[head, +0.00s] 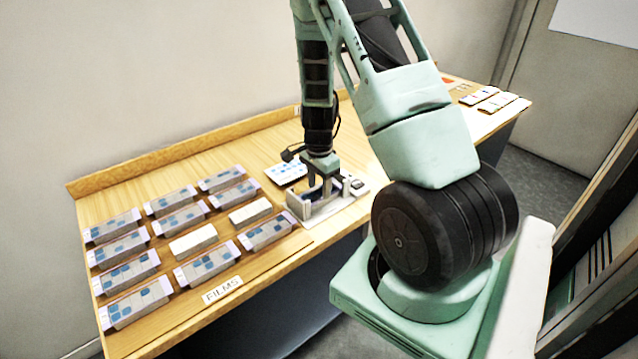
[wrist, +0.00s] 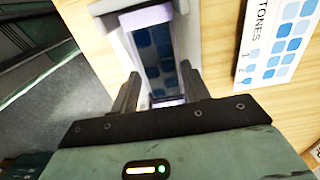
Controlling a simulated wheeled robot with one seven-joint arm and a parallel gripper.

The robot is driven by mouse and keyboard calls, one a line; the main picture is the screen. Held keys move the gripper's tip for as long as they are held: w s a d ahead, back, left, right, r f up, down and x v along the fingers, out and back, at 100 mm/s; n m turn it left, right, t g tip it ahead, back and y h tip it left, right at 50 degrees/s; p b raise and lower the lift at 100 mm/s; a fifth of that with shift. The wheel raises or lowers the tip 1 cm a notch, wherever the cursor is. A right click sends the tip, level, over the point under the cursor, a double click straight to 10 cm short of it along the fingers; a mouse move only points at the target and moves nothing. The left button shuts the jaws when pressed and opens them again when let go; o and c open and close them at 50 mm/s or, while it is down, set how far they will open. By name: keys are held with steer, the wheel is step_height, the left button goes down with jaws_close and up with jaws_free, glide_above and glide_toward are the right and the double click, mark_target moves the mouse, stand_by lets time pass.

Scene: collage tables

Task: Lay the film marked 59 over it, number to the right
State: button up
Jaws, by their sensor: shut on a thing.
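In the wrist view a clear film (wrist: 160,55) with blue squares and a purple band at each end lies between the fingers of my gripper (wrist: 160,90). My gripper is shut on it. No number can be read on it. The film is over or inside a grey frame (wrist: 100,8); whether it touches is unclear. In the head view my gripper (head: 322,190) points down at this pale grey stand (head: 300,208), and the film there is mostly hidden.
Several films on blocks (head: 128,272) stand in rows behind a FILMS label (head: 222,289). Two blocks, one (head: 193,242) and another (head: 250,212), are bare white. A TONES card (wrist: 275,45) lies beside the stand. Small tiles (head: 497,101) lie at the table's far end.

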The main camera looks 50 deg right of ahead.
steer(key=o, duration=1)
steer(key=shift+r, duration=0.1)
step_height(320, 180, up, 17)
steer(key=shift+r+p, duration=0.15)
steer(key=shift+p, duration=0.15)
